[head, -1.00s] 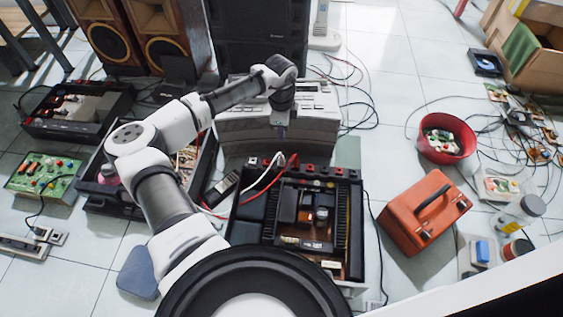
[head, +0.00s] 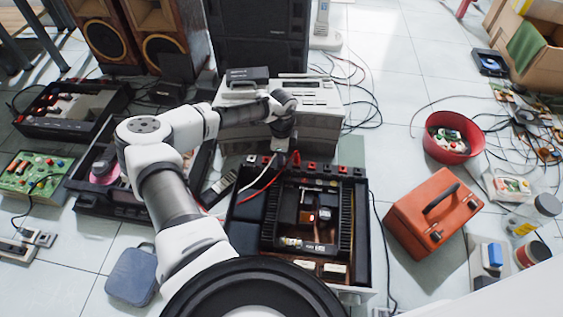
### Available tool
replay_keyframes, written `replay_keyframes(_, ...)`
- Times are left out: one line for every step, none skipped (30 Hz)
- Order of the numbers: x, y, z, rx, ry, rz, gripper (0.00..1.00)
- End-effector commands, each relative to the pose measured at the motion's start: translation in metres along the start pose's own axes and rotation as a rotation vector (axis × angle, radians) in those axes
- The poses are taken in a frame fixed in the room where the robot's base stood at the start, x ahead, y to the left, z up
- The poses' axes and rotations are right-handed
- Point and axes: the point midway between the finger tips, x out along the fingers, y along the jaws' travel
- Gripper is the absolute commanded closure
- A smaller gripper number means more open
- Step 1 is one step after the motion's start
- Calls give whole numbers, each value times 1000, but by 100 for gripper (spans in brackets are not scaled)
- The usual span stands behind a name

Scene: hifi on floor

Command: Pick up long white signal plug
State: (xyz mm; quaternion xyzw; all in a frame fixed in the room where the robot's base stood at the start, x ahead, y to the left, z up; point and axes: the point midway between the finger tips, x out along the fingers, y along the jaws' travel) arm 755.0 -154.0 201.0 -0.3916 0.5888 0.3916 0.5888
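My gripper (head: 285,148) points down at the rear edge of the opened black amplifier chassis (head: 358,215), close to its row of connectors. A white lead (head: 246,183) and a red lead run up from the left to this edge, and the white end (head: 267,160) shows just left of my gripper. I take this white end for the long white signal plug, but it is small and partly hidden. I cannot tell whether my gripper touches it, or whether the fingers are open or shut.
A grey device (head: 322,103) stands right behind my gripper. A black handset (head: 219,188) lies left of the chassis. An orange case (head: 432,215) and a red bowl (head: 452,150) are to the right. Loose cables cover the floor behind; some tiles at right are clear.

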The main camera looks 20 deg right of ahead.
Motion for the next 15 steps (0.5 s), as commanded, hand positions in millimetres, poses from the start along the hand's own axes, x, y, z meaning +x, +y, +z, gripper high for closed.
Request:
replay_keyframes(9, 0, 0, 0, -2, 1, 73)
replay_keyframes(10, 0, 0, -1, -1, 1, 73)
replay_keyframes(12, 0, 0, -1, 0, 0, 73)
replay_keyframes(12, 0, 0, -1, 0, 0, 73)
replay_keyframes(12, 0, 1, -1, 0, 0, 73)
replay_keyframes(12, 0, 1, -1, 0, 0, 73)
replay_keyframes(12, 0, 1, -2, 0, 0, 73)
replay_keyframes(12, 0, 1, -1, 0, 0, 73)
replay_keyframes(12, 0, 0, -1, 0, 0, 73)
replay_keyframes(12, 0, 0, -1, 0, 0, 73)
replay_keyframes(12, 0, 0, -1, 0, 0, 74)
replay_keyframes(12, 0, 0, -1, 0, 0, 80)
replay_keyframes(12, 0, 0, -1, 0, 0, 84)
replay_keyframes(12, 0, 0, -1, 0, 0, 88)
replay_keyframes(12, 0, 0, -1, 0, 0, 93)
